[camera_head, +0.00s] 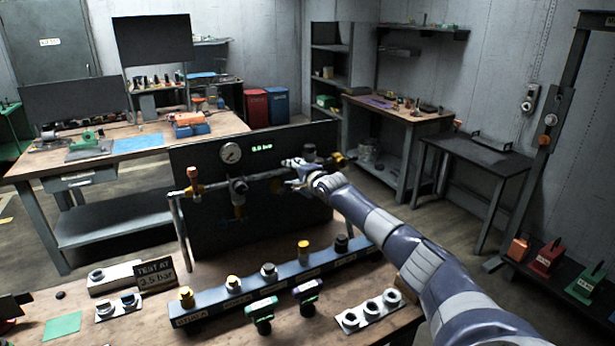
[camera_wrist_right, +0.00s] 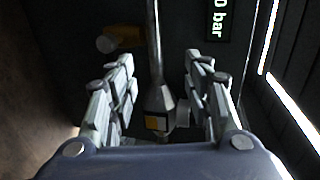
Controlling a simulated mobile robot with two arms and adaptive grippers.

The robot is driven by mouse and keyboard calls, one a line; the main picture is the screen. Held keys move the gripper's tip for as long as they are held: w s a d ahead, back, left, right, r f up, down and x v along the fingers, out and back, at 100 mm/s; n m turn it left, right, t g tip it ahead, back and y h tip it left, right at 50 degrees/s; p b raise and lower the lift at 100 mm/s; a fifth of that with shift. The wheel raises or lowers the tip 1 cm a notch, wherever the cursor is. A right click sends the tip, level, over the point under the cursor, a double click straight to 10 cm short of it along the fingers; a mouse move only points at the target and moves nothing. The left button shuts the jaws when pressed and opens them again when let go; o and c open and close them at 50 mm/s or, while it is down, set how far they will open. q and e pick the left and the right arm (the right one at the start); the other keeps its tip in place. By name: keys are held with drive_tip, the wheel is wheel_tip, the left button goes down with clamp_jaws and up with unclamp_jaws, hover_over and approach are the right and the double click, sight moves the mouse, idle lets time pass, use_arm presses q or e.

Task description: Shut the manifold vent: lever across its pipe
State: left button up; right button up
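The manifold has a near-horizontal pipe (camera_head: 265,177) in front of a dark panel (camera_head: 200,240) with a round gauge (camera_head: 231,152). A middle valve (camera_head: 238,186) has a yellow lever hanging down, across the pipe; that lever (camera_wrist_right: 122,38) also shows in the wrist view. A yellow lever part (camera_head: 339,160) shows just beyond my right gripper (camera_head: 296,176) at the pipe's right end. In the wrist view my right gripper (camera_wrist_right: 160,105) is open, its fingers on either side of a valve body with a yellow piece (camera_wrist_right: 152,123). Contact cannot be told.
A blue-grey rail (camera_head: 275,280) with several fittings stands on the bench before the panel. A sign reading "TEST AT 3.5 bar" (camera_head: 155,275), nut trays (camera_head: 368,310) and two green-and-dark tools (camera_head: 262,312) lie around it. A green-lit pressure display (camera_head: 262,148) is on the panel.

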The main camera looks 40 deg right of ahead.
drive_tip(key=p+v, duration=0.4)
drive_tip(key=v, duration=0.6)
drive_tip(key=shift+s+a+f, duration=0.25)
drive_tip(key=shift+s+f, duration=0.05)
drive_tip(key=shift+f, duration=0.05)
idle(0.3)
drive_tip(key=shift+b, duration=0.5)
idle(0.3)
